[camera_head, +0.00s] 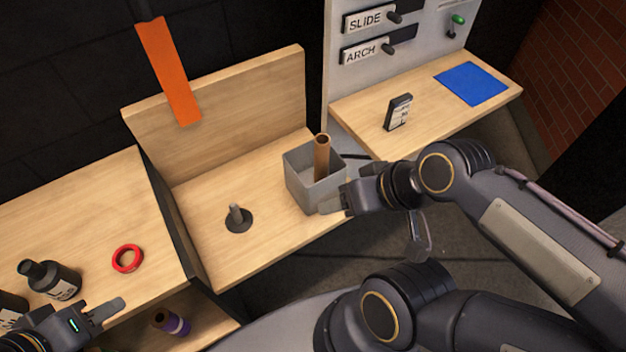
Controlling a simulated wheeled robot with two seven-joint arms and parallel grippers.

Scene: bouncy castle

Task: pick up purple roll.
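The purple roll (178,324) lies on the lower shelf at the bottom left of the head view. It looks like a brown tube with a purple band and a dark open end. My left gripper (112,309) is at the lower left, to the left of the roll and apart from it in the picture. Its fingers overlap in this view, so I cannot tell how far they are apart. My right gripper (338,203) is beside the front right corner of the grey box (303,188). Its finger opening is not clear.
A brown tube (322,158) stands in the grey box. A dark peg on a round base (237,217) is on the middle bench. A red ring (127,258) and a black bottle (52,281) are on the left table. The left tabletop partly overhangs the lower shelf (206,322).

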